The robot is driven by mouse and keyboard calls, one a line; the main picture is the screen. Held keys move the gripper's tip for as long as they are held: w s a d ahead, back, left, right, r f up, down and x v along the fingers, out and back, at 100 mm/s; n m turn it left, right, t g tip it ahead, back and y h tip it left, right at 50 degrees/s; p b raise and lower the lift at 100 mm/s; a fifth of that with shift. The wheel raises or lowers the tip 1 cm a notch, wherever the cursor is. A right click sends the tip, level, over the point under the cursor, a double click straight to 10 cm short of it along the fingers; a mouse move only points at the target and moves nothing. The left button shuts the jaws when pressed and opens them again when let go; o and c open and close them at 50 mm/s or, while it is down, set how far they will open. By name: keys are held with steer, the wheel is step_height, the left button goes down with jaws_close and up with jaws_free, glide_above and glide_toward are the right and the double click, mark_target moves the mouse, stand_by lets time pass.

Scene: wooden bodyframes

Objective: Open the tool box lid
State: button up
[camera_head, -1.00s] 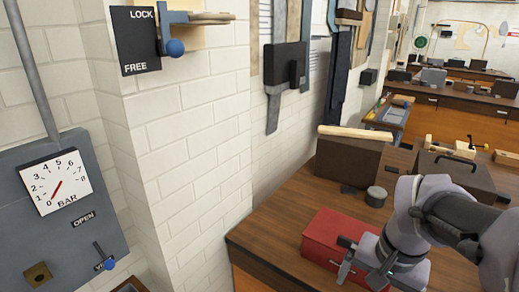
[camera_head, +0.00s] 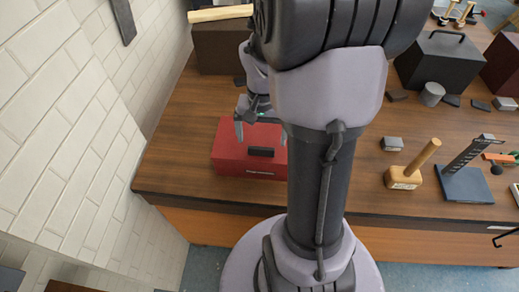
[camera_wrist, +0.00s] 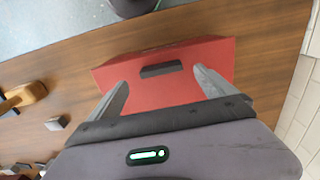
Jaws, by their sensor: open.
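The red tool box (camera_head: 232,160) sits on the wooden bench near its left front corner, with its lid down. In the wrist view the red tool box (camera_wrist: 165,90) lies beyond the fingertips, with the black handle (camera_wrist: 161,69) showing between the two fingers of my gripper (camera_wrist: 158,78). My arm hides the tool box's right end in the head view. I cannot tell whether a fingertip touches the lid.
The brown bench top (camera_head: 170,150) is clear left of the tool box. A dark brown box (camera_head: 215,50) stands behind it. A wooden mallet (camera_head: 412,168), a small grey block (camera_head: 392,144) and a blue-based tool (camera_head: 466,184) lie to the right. A white brick wall (camera_head: 85,110) borders the left.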

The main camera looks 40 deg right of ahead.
mark_target(261, 148)
step_height(261, 148, down, 6)
steer(key=shift+w+f+b, duration=0.1)
steer(key=shift+f+b, duration=0.05)
steer(key=shift+b, duration=0.5)
